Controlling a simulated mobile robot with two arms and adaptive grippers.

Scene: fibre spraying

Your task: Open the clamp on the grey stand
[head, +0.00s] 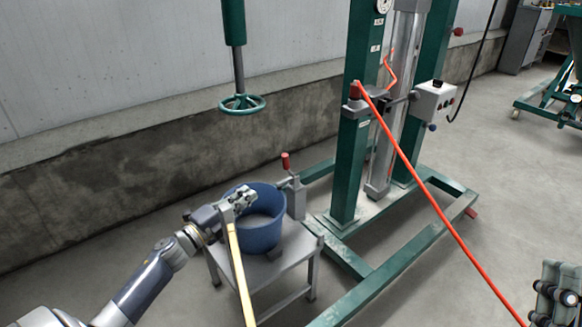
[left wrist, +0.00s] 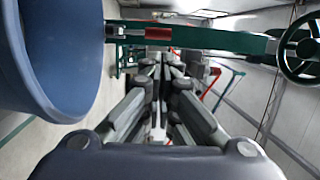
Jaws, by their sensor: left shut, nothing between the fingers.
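The grey stand (head: 275,273) is a small metal table in the lower middle of the head view. A clamp with a red-tipped lever (head: 286,163) is on a grey upright at its back right corner, and the lever stands up. The red grip also shows in the left wrist view (left wrist: 158,33), beyond my fingers. My left gripper (head: 248,194) is shut and empty, over the blue bucket on the stand, left of the clamp and apart from it. What looks like my right gripper (head: 556,292) is at the lower right edge, its jaw state unclear.
The blue bucket (head: 262,236) stands on the grey stand and fills the left of the wrist view (left wrist: 50,60). A yellow strip (head: 240,275) runs down below my left gripper. A green handwheel (head: 242,104) hangs above. A green frame (head: 345,170) with an orange hose (head: 430,187) stands right.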

